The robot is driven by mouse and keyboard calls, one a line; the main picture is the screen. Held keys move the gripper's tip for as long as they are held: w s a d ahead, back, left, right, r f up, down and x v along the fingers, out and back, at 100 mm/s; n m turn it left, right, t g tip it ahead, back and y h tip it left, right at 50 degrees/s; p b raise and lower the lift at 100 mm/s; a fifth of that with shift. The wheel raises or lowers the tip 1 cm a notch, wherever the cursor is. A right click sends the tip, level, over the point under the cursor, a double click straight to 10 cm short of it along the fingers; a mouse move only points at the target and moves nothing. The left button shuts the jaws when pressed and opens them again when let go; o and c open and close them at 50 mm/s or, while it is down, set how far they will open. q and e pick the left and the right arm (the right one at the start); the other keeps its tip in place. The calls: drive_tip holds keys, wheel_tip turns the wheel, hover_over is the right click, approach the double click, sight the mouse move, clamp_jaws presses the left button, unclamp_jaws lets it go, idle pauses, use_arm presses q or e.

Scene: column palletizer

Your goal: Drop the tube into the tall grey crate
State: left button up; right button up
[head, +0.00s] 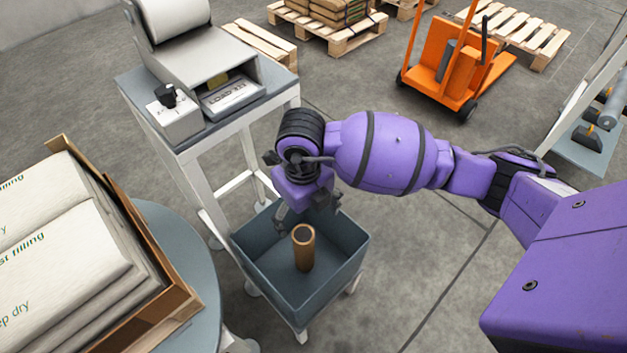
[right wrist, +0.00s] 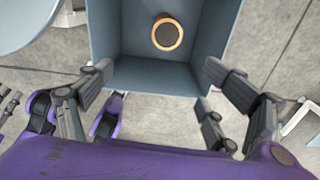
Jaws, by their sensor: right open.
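The brown tube (head: 304,250) is upright inside the tall grey crate (head: 345,265), with its open end up. In the right wrist view the tube (right wrist: 167,32) shows end-on within the walls of the crate (right wrist: 150,75), apart from my fingers. I cannot tell for sure whether its lower end touches the crate floor. My right gripper (head: 305,208) is over the crate's back edge, open and empty. Its spread fingers also show in the right wrist view (right wrist: 157,82). My left gripper is not in view.
A grey table (head: 190,140) with a label printer (head: 205,60) stands behind the crate. An orange pallet truck (head: 455,65) and pallets (head: 340,38) are farther back.

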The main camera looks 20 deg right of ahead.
wheel_tip(320, 180, up, 8)
drive_tip(key=shift+w, duration=0.1)
idle(0.5)
